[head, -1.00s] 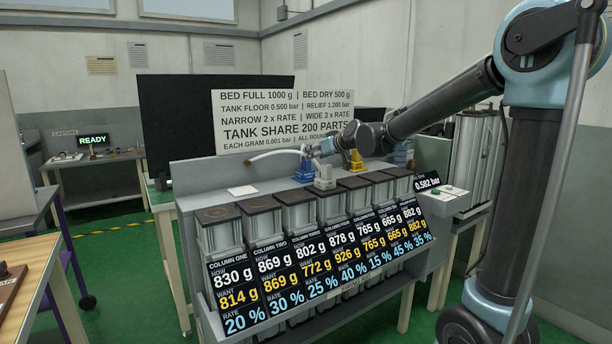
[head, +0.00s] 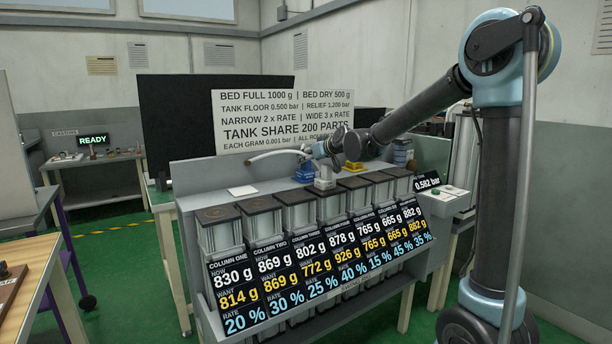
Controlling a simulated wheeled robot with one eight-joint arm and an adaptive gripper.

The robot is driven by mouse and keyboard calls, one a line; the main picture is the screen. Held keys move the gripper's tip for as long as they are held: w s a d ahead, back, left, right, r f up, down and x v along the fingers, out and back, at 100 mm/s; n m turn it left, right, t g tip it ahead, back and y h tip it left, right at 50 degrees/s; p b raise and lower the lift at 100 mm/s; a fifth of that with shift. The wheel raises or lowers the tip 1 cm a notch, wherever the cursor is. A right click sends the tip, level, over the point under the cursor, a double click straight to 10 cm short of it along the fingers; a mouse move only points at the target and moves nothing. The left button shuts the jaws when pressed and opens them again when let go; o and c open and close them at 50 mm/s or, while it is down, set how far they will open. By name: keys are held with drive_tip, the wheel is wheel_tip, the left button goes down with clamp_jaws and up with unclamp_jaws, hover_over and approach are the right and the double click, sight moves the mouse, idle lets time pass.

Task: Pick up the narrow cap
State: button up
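Several small fittings stand on the sieve column bench. A blue one (head: 304,173) stands behind the column tops, and a yellow one (head: 354,167) stands to its right. A grey-blue piece (head: 325,183) stands on a column top between them. I cannot tell which of these is the narrow cap. My gripper (head: 322,160) is low over the bench, just above the grey-blue piece and between the blue and yellow fittings. Its fingers are too small and too covered to show whether they are open or touching anything.
A pale curved hose (head: 275,153) runs left from beside my gripper. A row of columns (head: 214,214) with display panels fills the bench front. A white card (head: 242,190) lies at the left of the bench top. A pressure box (head: 444,198) stands at the right.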

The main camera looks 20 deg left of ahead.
clamp_jaws()
